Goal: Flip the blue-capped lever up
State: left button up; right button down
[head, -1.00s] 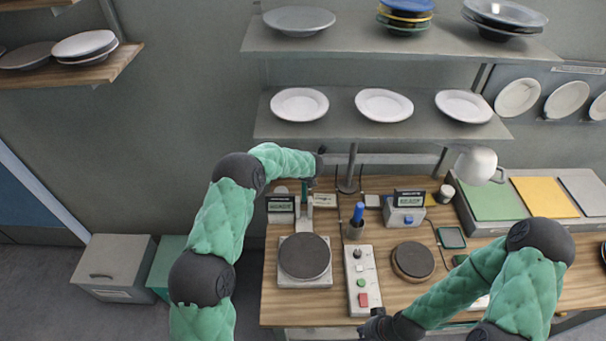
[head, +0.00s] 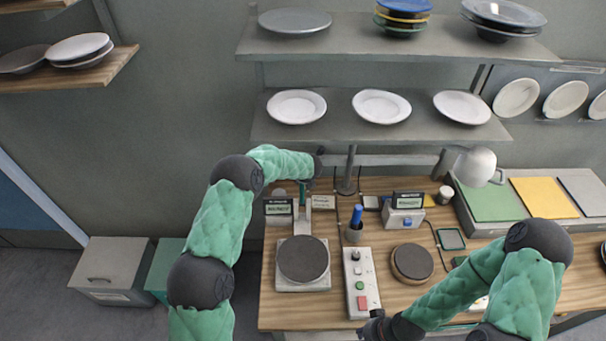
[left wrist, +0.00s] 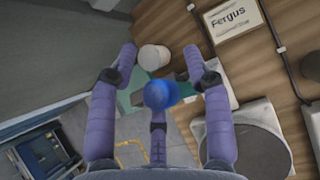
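The blue cap (left wrist: 160,95) shows in the left wrist view as a round knob in the middle, between the spread purple fingers of my left gripper (left wrist: 161,78). The fingers stand apart on both sides of it, and I see no clear contact. The lever's stem is not clearly visible. In the head view, my left gripper (head: 308,186) reaches down at the back left of the bench, and I cannot make out the blue cap there. My right gripper (head: 376,328) is at the front edge of the bench, small and partly hidden by its arm.
A scale with a round dark plate (head: 303,259) stands in front of the left gripper. A shelf of plates (head: 390,132) hangs above.

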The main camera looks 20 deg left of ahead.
pick_arm(q)
jog(key=v, duration=0.7)
jog(key=shift+s+r, duration=0.15)
jog(key=shift+r, duration=0.05)
jog(key=shift+d+f, duration=0.1)
dwell(0.3)
